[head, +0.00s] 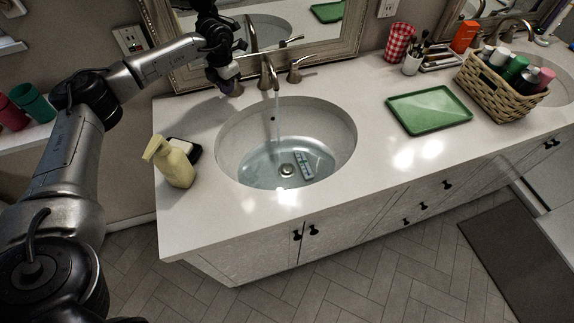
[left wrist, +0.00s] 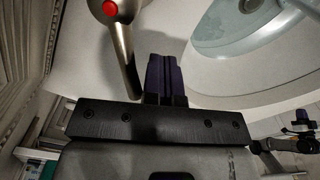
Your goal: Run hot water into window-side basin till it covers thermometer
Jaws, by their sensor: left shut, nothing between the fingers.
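The left basin (head: 232,135) holds clear, bluish water (head: 262,172). A thin stream falls into it from the faucet (head: 268,72). The thermometer (head: 303,165), a small teal-grey strip, lies near the drain within the water's outline; I cannot tell if water covers all of it. My left gripper (head: 228,86) is shut and empty, low beside the faucet's left handle. In the left wrist view its dark purple fingers (left wrist: 165,75) are together beside the metal handle with a red dot (left wrist: 111,9). My right gripper (left wrist: 302,120) shows small at that view's right edge, its jaws unclear.
A yellow pump bottle (head: 170,163) and a soap on a dark dish (head: 186,149) stand left of the basin. A green tray (head: 430,109) and a wicker basket (head: 490,92) are on the right. A framed mirror (head: 355,25) stands behind the faucet.

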